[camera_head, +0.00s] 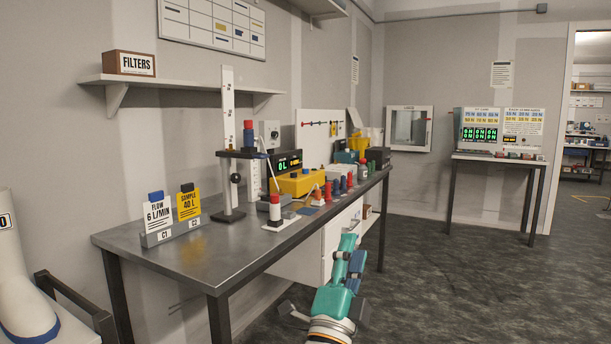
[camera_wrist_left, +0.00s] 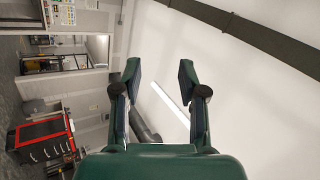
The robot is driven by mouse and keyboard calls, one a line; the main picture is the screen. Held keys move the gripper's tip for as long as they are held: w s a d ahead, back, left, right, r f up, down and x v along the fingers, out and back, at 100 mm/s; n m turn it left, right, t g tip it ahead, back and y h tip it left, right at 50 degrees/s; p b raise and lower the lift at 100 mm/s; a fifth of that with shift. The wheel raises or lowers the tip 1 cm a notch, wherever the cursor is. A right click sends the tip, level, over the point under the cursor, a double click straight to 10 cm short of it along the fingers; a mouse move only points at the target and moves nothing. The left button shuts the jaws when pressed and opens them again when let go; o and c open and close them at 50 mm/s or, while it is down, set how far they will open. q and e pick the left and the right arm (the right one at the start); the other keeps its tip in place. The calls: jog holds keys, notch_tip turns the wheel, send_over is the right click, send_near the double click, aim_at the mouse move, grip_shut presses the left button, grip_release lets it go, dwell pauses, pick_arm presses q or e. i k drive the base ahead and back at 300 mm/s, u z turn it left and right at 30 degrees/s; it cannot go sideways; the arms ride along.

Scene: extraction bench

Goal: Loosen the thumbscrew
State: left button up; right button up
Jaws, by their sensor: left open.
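A small black knob (camera_head: 236,178), which looks like the thumbscrew, is on the upright stand (camera_head: 228,150) on the bench. My left gripper (camera_head: 350,254) is raised in front of the bench, to the right of and well apart from the stand. In the left wrist view its two fingers (camera_wrist_left: 160,82) are spread with nothing between them. My right gripper is not in view.
The metal bench (camera_head: 180,252) has FLOW and SAMPLE cards (camera_head: 171,215) near its left end. A yellow device (camera_head: 301,183) and several red and blue bottles stand right of the stand. A shelf (camera_head: 180,81) overhangs the bench. The floor at the right (camera_head: 440,270) is clear.

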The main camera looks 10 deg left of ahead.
aim_at(235, 178)
jog(key=u, duration=0.05)
jog(key=i, duration=1.35)
jog(key=u, duration=0.9)
